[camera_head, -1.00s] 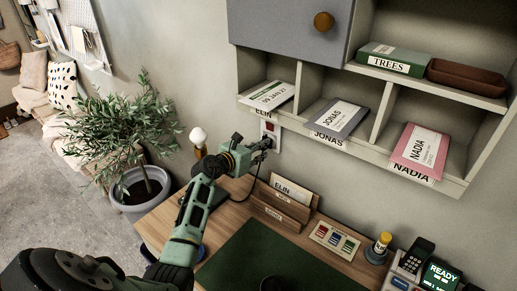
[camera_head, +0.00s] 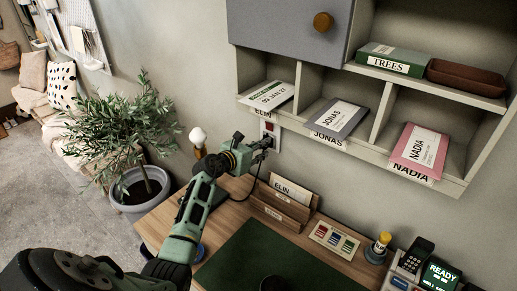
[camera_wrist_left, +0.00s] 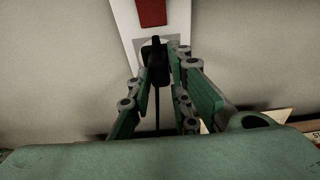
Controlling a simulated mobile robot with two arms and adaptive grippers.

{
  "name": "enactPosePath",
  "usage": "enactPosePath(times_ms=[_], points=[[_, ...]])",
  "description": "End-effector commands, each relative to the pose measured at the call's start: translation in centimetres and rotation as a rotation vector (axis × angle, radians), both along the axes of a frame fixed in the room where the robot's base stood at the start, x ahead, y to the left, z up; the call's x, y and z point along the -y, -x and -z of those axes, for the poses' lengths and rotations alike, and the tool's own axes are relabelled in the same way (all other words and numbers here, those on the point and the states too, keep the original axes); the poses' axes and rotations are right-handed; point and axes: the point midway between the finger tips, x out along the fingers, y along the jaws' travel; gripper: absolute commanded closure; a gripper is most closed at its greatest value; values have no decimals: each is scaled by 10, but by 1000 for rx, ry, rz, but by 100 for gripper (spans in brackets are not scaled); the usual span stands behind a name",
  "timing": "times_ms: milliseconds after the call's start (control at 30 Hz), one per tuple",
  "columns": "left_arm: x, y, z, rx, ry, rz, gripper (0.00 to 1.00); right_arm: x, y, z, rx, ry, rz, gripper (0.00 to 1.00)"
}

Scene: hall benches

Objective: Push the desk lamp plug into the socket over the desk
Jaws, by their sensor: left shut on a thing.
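The black plug (camera_wrist_left: 155,62) is between the fingers of my left gripper (camera_wrist_left: 160,72), which is shut on it. It is up against the white socket plate (camera_wrist_left: 124,22), below a red switch (camera_wrist_left: 152,12). I cannot tell how deep it sits. Its dark cord (camera_wrist_left: 157,108) hangs straight down. In the head view the left gripper (camera_head: 264,145) is at the socket plate (camera_head: 272,129) on the wall, under the shelf unit, and its fingers hide most of the plug. A lamp with a white globe (camera_head: 198,136) stands behind my left wrist. My right gripper is out of view.
The shelf unit (camera_head: 455,187) overhangs close above and right of the socket. A potted tree (camera_head: 140,190) stands left.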

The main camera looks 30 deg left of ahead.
Motion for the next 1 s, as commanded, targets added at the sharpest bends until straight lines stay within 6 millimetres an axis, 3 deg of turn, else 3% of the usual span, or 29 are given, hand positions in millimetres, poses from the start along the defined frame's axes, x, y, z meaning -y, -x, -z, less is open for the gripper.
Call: enactPosePath(times_ms=[133, 167, 400, 767, 1000], points=[[0, -3, 0, 0, -1, -1, 100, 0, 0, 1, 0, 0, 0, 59], [0, -3, 0, 0, 0, -1, 79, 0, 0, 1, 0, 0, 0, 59], [0, -3, 0, 0, 0, 0, 60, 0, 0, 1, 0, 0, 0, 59], [-1, 1, 0, -1, -1, -1, 60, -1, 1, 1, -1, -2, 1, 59], [-3, 32, -8, -2, -5, -1, 60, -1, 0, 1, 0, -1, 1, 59]])
